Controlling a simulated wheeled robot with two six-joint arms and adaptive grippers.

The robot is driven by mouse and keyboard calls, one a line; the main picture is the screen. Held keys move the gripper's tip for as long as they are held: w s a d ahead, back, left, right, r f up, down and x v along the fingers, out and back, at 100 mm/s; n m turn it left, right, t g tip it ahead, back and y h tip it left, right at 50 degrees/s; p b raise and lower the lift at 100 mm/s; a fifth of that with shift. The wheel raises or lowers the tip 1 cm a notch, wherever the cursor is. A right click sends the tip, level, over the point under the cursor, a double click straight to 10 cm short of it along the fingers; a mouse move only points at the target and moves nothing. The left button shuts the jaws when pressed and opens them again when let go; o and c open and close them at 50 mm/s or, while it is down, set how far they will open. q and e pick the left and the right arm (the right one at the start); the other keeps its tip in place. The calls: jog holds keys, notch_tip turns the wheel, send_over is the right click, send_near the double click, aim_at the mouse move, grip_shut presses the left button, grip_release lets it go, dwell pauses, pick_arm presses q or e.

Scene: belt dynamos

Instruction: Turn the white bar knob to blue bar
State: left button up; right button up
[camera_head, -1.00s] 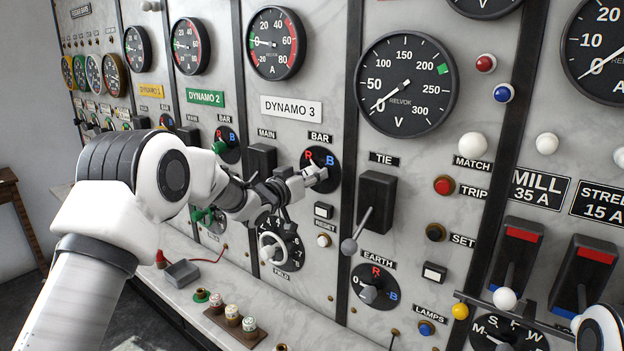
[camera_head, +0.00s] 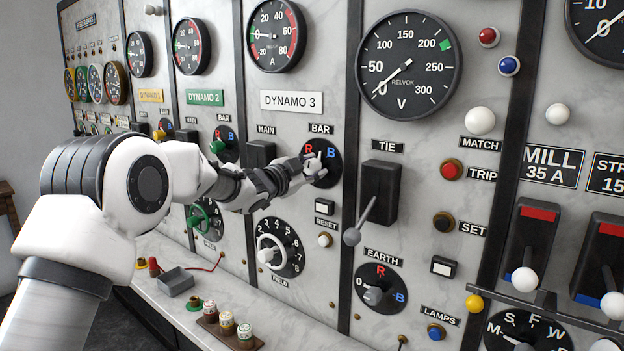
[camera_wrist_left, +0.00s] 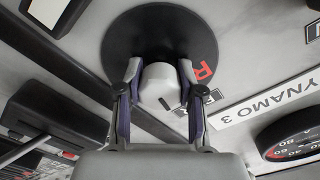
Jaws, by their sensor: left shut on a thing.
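The white bar knob (camera_wrist_left: 160,85) sits on a round black dial (camera_head: 337,170) under the BAR label, on the DYNAMO 3 panel. The dial carries a red R and a blue B (camera_head: 332,154). My left gripper (camera_head: 316,167) is at the dial and shut on the knob. In the left wrist view its two fingers (camera_wrist_left: 160,88) stand on either side of the knob. The red R (camera_wrist_left: 206,70) shows to the right of the knob there, and the B is out of sight. The fingers cover much of the knob in the head view, so its pointing direction is unclear.
A black tie switch (camera_head: 380,190) with a grey-tipped lever juts out right of the dial. The field dial (camera_head: 279,248) is below, and a small white push button (camera_head: 324,207) sits just under the bar dial. A ledge with a grey box (camera_head: 175,281) runs along the bottom.

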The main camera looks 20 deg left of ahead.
pick_arm(q)
jog(key=m+b, duration=0.3)
jog(key=m, duration=0.1)
jog(key=shift+r+m+b, duration=0.15)
jog(key=shift+m+b, duration=0.45)
jog(key=shift+m, duration=0.7)
jog(key=shift+a+r, duration=0.1)
jog(key=o, duration=1.1)
jog(key=shift+o, duration=0.2)
jog(key=shift+w+f, duration=0.2)
jog(key=shift+s, duration=0.1)
jog(key=v, duration=1.1)
jog(key=shift+s, duration=0.35)
jog(key=shift+a, duration=0.1)
